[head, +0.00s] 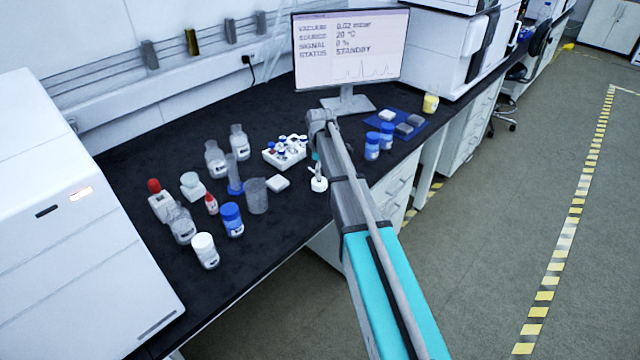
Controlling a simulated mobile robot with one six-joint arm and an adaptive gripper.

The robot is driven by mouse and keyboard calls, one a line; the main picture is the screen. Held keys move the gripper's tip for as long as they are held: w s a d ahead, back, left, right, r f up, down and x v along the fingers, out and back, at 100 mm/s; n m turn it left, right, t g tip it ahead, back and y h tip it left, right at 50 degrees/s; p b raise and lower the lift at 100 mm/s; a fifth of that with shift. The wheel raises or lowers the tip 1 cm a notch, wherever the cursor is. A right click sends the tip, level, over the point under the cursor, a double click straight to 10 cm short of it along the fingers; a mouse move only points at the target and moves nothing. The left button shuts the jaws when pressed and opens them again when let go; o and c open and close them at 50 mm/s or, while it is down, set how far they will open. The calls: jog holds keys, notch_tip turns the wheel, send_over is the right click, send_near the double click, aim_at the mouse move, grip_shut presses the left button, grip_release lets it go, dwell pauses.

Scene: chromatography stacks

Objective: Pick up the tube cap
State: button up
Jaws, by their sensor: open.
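I cannot single out a separate tube cap in the head view.
Bottles, including a blue-capped one (231,219), stand to the left. Two blue jars (372,146) and a blue mat (414,131) lie right, below a monitor (350,50).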

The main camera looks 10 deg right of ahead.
aim_at(318, 181)
jog(key=f+b, duration=0.3)
jog(key=shift+s+a+f, duration=0.15)
jog(key=shift+a+f, duration=0.1)
jog(key=shift+a, duration=0.1)
jog(key=shift+f+b, duration=0.85)
jog(key=shift+b, duration=0.25)
jog(key=c, duration=1)
jog(key=shift+r, duration=0.25)
